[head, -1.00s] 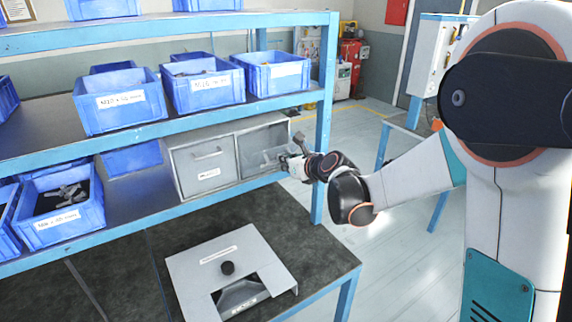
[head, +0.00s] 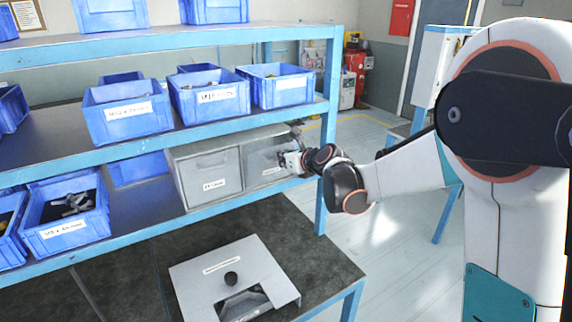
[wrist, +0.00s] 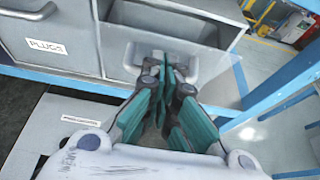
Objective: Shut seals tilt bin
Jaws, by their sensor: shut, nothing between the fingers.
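A grey two-bin unit (head: 195,155) stands on the lower shelf. Its left bin (head: 212,178) is closed, and the wrist view shows PLUGS on its label (wrist: 46,46). The right bin (head: 262,163) is tilted open, with its inside (wrist: 170,18) showing above the front edge in the wrist view. Its front carries a pale handle (wrist: 205,68); its label is not readable. My gripper (head: 285,160) is shut and empty at this front. In the wrist view my fingertips (wrist: 166,66) are over the handle area; I cannot tell whether they touch it.
Blue boxes (head: 127,112) line the shelves above and left. A blue shelf post (head: 326,130) stands close to the right of my gripper. Below, a grey sloped cover with a black knob (head: 232,278) sits on the dark bench top. Open floor lies to the right.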

